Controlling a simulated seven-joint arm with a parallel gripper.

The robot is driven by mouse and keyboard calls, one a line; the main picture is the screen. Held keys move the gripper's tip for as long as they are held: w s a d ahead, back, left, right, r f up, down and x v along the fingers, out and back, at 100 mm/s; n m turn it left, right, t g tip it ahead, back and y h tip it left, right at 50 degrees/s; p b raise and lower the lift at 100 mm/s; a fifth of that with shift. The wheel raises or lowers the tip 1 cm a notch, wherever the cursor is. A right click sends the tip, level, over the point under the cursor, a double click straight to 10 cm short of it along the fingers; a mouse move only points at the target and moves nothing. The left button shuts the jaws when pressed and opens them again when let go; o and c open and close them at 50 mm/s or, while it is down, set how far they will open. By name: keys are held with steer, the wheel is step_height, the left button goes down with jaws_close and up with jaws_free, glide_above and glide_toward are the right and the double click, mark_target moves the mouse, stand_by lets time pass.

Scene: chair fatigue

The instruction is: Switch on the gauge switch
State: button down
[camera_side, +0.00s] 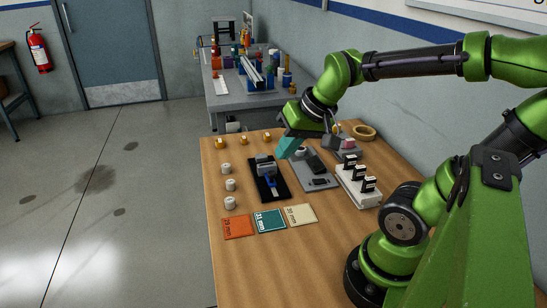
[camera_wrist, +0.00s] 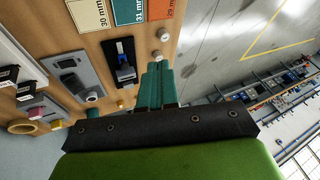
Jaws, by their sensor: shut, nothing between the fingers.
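A black-based device (camera_side: 268,185) with a grey block and a blue part stands on the wooden table. It also shows in the wrist view (camera_wrist: 122,60). A grey plate (camera_side: 318,183) with a dark raised piece and a pale round knob lies to its right; in the wrist view the plate (camera_wrist: 67,62) is left of the black-based device. I cannot tell which part is the gauge switch. My gripper (camera_side: 284,154) is shut and empty, with teal fingers. It appears above the table near the far ends of both devices. The fingers also show in the wrist view (camera_wrist: 158,68).
Several white cylinders (camera_side: 230,184) stand along the left, with small gold pieces (camera_side: 243,140) farther back. Orange (camera_side: 237,226), teal (camera_side: 270,220) and cream (camera_side: 300,214) cards lie in front. A white rack (camera_side: 357,190) with black-topped items and a yellow ring (camera_side: 364,132) are to the right.

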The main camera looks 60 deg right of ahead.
steer(key=w+d+f+m+g, duration=0.1)
steer(key=d+f+m+g, duration=0.2)
steer(key=d, duration=0.8)
steer(key=g, duration=0.2)
glide_above(315, 181)
steer(key=s+d, duration=0.2)
step_height(315, 181, down, 3)
steer(key=shift+w+a+f+n, duration=0.15)
steer(key=shift+n, duration=0.25)
steer(key=shift+f, duration=0.1)
steer(key=f, duration=0.4)
steer(key=w+a+f, duration=0.1)
steer(key=f, duration=0.8)
steer(key=shift+w+a+f, duration=0.15)
steer(key=shift+f, duration=0.25)
